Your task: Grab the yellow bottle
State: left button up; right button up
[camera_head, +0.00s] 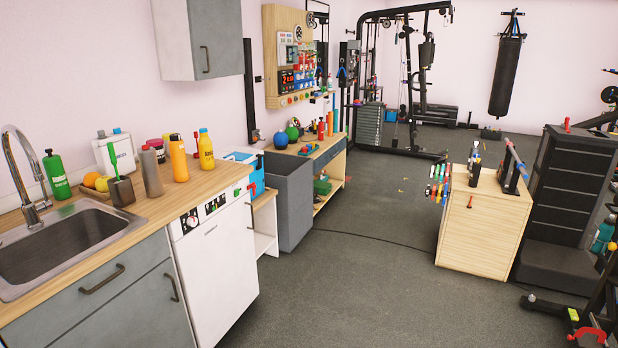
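The yellow bottle (206,152) stands upright on the wooden counter (146,207) at the left, near its right end. Neither of my grippers is in view, and nothing is holding the yellow bottle.
A sink (60,247) with a tall tap is in the counter. A green bottle (56,175) and a fruit tray are behind. A grey bin (290,200) stands beyond the counter. Open floor (360,280) lies at the centre; a wooden cabinet (480,228) stands right.

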aim_at(205, 143)
jog(key=i+z, duration=0.2)
jog(key=i, duration=1.9)
